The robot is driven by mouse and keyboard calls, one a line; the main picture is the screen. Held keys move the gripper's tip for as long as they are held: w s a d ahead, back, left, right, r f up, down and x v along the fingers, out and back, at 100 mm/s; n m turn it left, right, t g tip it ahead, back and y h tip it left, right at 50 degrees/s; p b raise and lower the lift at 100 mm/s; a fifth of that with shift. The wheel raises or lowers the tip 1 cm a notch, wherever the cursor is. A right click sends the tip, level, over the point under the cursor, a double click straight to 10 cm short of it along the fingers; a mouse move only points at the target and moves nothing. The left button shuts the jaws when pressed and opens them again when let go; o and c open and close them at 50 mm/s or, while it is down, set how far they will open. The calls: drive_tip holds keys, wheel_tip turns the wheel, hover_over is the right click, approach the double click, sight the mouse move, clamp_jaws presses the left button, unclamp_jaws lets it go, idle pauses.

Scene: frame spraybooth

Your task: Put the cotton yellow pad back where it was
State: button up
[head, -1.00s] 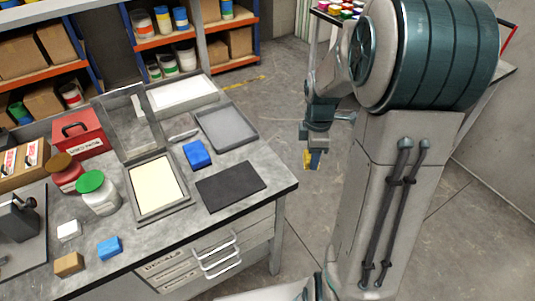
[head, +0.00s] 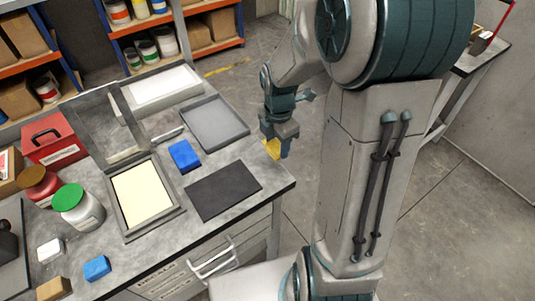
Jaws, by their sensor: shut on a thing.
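A small yellow piece (head: 272,148), which looks like the yellow pad, shows at the fingertips of my gripper (head: 278,147). My gripper points down and is shut on it, to the right of the workbench's back right part. Part of the pad is hidden by a finger. On the workbench (head: 255,222) lie a framed pale yellow screen (head: 142,193), a dark flat mat (head: 223,190), a grey tray (head: 215,122) and a blue block (head: 184,155).
A second blue block (head: 97,268), a white block (head: 50,249) and a tan block (head: 53,289) lie at the front left. A green-lidded jar (head: 80,208) and a red toolbox (head: 57,142) stand behind them. The mat's surface is bare.

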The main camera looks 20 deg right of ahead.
sight(268, 151)
drive_tip(key=a, duration=0.1)
drive_tip(key=f, duration=0.1)
drive_tip(key=a, duration=0.1)
drive_tip(key=shift+w+a+f, duration=0.25)
drive_tip(key=shift+a+f, duration=0.05)
drive_tip(key=shift+f, duration=1.95)
drive_tip(key=shift+f, duration=0.1)
drive_tip(key=o, duration=0.9)
drive_tip(key=shift+f, duration=0.1)
